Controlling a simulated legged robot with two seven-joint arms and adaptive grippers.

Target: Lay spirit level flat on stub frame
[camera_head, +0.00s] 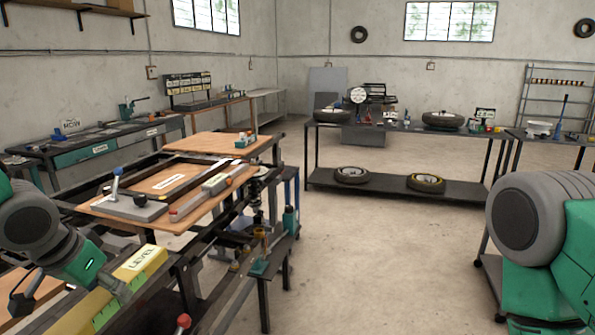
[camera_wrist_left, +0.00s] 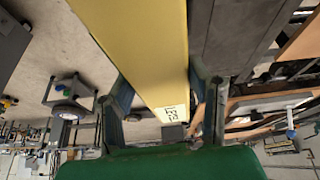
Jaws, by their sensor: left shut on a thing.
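The yellow spirit level (camera_head: 138,262), with a printed LEVEL label, is at the lower left of the head view. My left gripper (camera_head: 88,268) is shut on it. In the left wrist view the level (camera_wrist_left: 145,45) runs between the two fingers of my left gripper (camera_wrist_left: 160,95). The dark stub frame (camera_head: 188,275) lies beside and under the level in the head view. A grey beam (camera_wrist_left: 232,35) runs close beside the level in the wrist view. I cannot tell whether level and frame touch. My right arm shows at the right edge, but its gripper is out of view.
A wooden board (camera_head: 205,200) with a blue-handled tool (camera_head: 117,185) and a grey bar (camera_head: 190,205) lies on the frame farther back. A second board (camera_head: 210,145) is behind it. A black bench (camera_head: 400,130) with wheels stands at the back. The floor between is clear.

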